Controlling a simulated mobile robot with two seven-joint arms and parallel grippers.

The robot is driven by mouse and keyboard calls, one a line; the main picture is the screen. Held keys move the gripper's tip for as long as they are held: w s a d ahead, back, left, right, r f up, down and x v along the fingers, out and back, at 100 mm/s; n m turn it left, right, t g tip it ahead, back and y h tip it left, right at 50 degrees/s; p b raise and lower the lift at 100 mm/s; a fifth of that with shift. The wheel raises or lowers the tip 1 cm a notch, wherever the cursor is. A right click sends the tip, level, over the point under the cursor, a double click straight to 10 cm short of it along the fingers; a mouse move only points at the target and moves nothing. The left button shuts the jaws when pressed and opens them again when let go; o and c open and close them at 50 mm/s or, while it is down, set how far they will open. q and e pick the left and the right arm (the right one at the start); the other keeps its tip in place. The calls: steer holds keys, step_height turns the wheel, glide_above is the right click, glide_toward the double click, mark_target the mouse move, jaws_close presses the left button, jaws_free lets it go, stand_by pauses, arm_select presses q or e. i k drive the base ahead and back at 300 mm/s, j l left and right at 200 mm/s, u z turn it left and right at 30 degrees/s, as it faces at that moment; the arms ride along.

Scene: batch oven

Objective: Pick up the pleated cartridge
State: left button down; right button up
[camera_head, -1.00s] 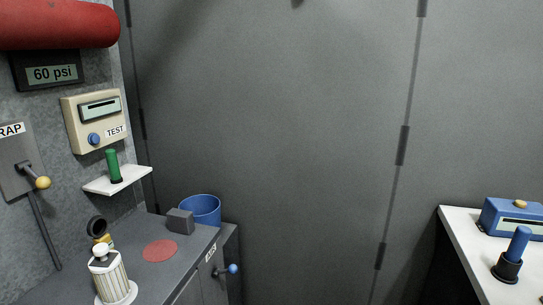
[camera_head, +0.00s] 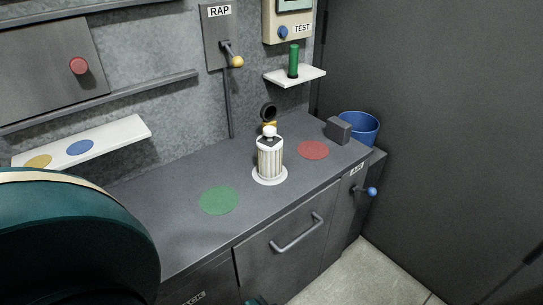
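The pleated cartridge (camera_head: 269,161) is a white ribbed cylinder with a dark top and a white knob. It stands upright on a round white base (camera_head: 270,179) on the dark grey counter. It is between a green disc (camera_head: 219,201) and a red disc (camera_head: 313,150). Neither of my grippers shows. A large dark teal rounded part at lower left appears to be my own arm and hides the counter's left end.
Behind the cartridge is a small black ring-shaped piece with a yellow base (camera_head: 269,112). A grey block (camera_head: 338,130) and blue bin (camera_head: 359,127) are at the right end. A lever with a yellow knob (camera_head: 236,62) hangs on the wall. The counter around the green disc is clear.

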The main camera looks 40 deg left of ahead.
mark_target(269, 145)
steer(key=i+u, duration=0.15)
steer(key=u, duration=0.25)
steer(key=i+l+u, duration=0.15)
steer(key=u, duration=0.2)
steer(key=i+l+u, duration=0.1)
steer(key=u, duration=0.3)
steer(key=l, duration=0.1)
